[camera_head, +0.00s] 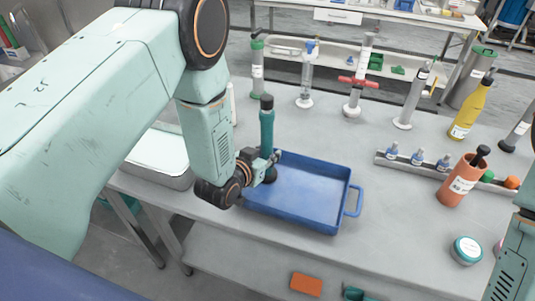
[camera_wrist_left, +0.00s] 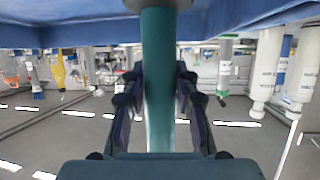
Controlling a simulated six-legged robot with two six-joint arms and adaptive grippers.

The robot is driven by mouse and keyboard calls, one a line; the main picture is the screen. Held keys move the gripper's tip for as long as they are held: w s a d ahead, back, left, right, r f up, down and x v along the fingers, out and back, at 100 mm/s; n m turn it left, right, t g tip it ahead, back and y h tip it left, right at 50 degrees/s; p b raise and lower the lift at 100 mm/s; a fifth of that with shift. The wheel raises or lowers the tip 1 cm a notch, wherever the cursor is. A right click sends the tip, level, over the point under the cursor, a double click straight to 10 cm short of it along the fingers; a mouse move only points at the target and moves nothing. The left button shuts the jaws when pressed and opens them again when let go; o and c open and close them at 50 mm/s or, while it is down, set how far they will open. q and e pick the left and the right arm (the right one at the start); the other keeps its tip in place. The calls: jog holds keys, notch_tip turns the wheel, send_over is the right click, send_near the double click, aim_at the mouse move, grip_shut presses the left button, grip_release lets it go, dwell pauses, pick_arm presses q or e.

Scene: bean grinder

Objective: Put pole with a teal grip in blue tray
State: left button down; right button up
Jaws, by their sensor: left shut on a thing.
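The pole with a teal grip (camera_head: 267,132) stands upright with a dark cap on top, in the middle of the head view. My left gripper (camera_head: 265,165) is shut on it, low on its length. The pole's dark lower end shows over the left part of the blue tray (camera_head: 325,215); I cannot tell whether it touches the tray floor. In the left wrist view the teal grip (camera_wrist_left: 158,80) runs between the two fingers (camera_wrist_left: 158,95), with the blue tray (camera_wrist_left: 75,32) along the top edge. My right gripper is out of view.
A metal pan (camera_head: 160,155) sits left of the tray, partly behind my arm. Several upright cylinders stand along the back. A rack of small bottles (camera_head: 418,160), an orange container (camera_head: 462,182) and a yellow bottle (camera_head: 470,110) stand to the right. The tray looks empty otherwise.

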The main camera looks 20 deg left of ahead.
pick_arm(q)
jog(key=shift+s+f, duration=0.1)
jog(key=shift+f, duration=0.05)
jog(key=c, duration=1.4)
grip_release()
jog(key=o, duration=0.4)
jog(key=shift+w+a+f, duration=0.1)
jog(key=shift+w+f, duration=0.05)
jog(key=shift+w, duration=0.05)
jog(key=shift+s, duration=0.15)
jog(key=shift+r, duration=0.2)
